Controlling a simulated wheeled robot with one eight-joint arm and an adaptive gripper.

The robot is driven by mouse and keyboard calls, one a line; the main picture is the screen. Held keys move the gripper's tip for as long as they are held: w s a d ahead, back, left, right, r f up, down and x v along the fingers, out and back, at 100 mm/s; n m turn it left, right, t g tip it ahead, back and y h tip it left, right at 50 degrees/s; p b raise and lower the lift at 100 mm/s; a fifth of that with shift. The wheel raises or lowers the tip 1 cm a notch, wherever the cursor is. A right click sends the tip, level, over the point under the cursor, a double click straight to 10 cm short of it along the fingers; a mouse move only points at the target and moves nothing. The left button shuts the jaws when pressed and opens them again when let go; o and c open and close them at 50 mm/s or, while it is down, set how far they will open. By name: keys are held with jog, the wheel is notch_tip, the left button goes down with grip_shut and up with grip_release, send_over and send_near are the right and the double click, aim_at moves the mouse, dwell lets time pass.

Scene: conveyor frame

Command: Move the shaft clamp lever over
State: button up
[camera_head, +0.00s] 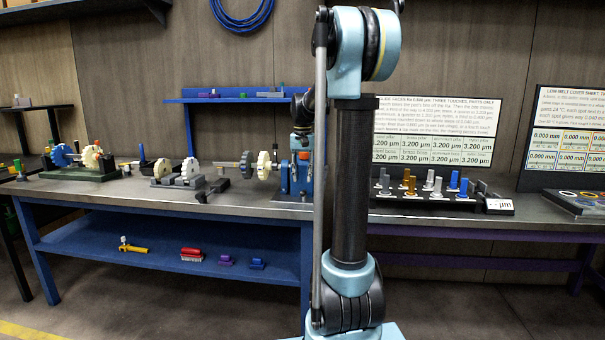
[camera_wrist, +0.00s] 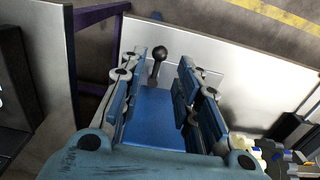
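The lever (camera_wrist: 160,52) with a black ball knob stands up near the far end of a blue block (camera_wrist: 152,115) in the wrist view. My gripper (camera_wrist: 160,66) is open, with one blue-padded finger on each side of the block and lever. The knob shows between the fingertips, with gaps to both; nothing looks gripped. Whether a finger touches the block's sides I cannot tell. In the head view, blue parts (camera_head: 294,180) at the bench's right end are partly hidden by my arm, and the lever cannot be made out.
Gears and shaft parts (camera_head: 180,172) stand along the steel bench (camera_head: 130,198) to the left. A blue wall shelf (camera_head: 215,99) is behind. Another bench at right carries a black rack (camera_head: 425,201) of pegs. The blue lower shelf (camera_head: 90,252) holds small tools.

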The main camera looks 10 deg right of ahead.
aim_at(303, 193)
jog(key=shift+f, duration=3.15)
jog(key=c, duration=0.6)
